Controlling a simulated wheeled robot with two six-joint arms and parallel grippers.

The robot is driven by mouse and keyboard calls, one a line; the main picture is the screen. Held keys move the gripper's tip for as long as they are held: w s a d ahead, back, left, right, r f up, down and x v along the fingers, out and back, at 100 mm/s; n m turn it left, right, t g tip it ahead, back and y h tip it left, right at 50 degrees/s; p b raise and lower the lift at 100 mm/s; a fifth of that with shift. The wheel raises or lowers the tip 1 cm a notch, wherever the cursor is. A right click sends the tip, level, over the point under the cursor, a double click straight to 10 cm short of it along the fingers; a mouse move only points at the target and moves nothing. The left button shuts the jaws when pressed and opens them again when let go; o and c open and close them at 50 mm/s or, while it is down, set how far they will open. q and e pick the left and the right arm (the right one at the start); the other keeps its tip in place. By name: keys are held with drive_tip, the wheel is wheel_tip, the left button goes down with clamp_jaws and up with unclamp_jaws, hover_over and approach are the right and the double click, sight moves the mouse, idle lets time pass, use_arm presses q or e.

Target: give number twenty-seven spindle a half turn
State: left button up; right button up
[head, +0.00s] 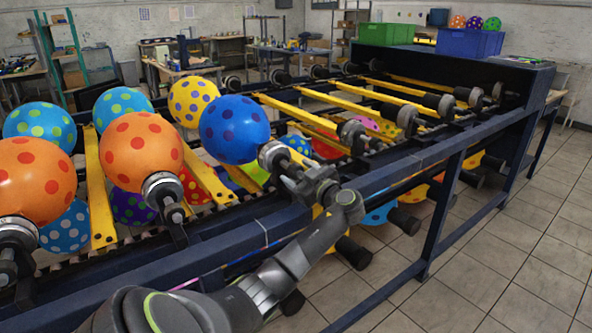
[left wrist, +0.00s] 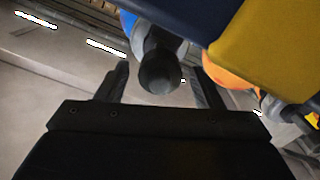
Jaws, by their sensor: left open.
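A blue balloon with purple dots (head: 235,129) sits on a metal and black spindle (head: 272,157) at the front rail. My left gripper (head: 291,181) is at the near end of this spindle. In the left wrist view my left gripper (left wrist: 160,84) is open, its two fingers apart. A dark round spindle end (left wrist: 160,73) shows between them, with clear space on both sides. I cannot read any spindle number, so I cannot tell which is number twenty-seven. My right gripper is not in view.
Dotted balloons, including an orange one (head: 141,151), sit on spindles to the left. Empty spindles (head: 408,120) and yellow bars (head: 330,98) run to the right. The dark blue front rail (head: 420,160) lies close to my arm. Tiled floor (head: 500,240) at the right is clear.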

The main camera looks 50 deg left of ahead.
use_arm(q)
drive_tip(key=shift+w+a, duration=0.1)
drive_tip(key=shift+a, duration=0.55)
drive_tip(key=c, duration=1)
